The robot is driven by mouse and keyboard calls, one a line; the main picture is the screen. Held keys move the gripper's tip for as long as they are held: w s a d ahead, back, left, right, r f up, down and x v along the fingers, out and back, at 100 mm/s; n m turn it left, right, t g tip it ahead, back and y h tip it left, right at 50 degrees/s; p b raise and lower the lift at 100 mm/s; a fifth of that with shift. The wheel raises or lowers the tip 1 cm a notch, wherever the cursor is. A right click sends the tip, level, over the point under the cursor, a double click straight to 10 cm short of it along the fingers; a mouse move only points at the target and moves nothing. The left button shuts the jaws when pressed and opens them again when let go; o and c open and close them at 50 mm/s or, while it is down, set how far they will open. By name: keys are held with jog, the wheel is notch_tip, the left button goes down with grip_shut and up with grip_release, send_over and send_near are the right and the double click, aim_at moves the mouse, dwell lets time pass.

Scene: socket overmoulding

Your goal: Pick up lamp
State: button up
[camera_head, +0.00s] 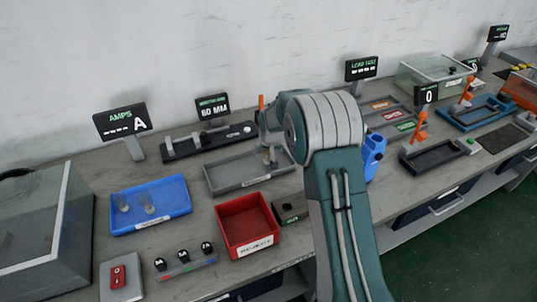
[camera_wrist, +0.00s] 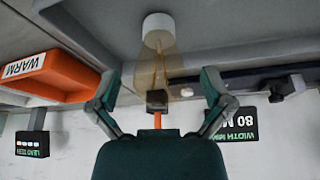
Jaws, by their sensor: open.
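In the wrist view, what looks like the lamp (camera_wrist: 155,78) is an amber, see-through tapered body with a dark block at one end. Its other end meets a white round piece (camera_wrist: 158,27). My gripper (camera_wrist: 161,82) is open, with one finger on either side of the amber body and a gap at both sides. In the head view my gripper (camera_head: 270,143) is over the grey tray (camera_head: 228,181), and the amber piece there is mostly hidden by my arm. An orange stick shows beside the gripper.
A blue tray (camera_head: 178,210) with clear glass pieces and a red reject bin (camera_head: 236,238) stand to the left and front. A black fixture (camera_head: 185,148) and display signs (camera_head: 212,106) stand behind. In the wrist view an orange WARM tray (camera_wrist: 60,75) is at left.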

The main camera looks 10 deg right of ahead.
jog(key=shift+a, duration=0.3)
jog(key=c, duration=0.5)
jog(key=shift+d, duration=0.2)
jog(key=c, duration=0.5)
jog(key=shift+d, duration=0.25)
jog(key=shift+c, duration=0.4)
jog(key=shift+a, duration=0.15)
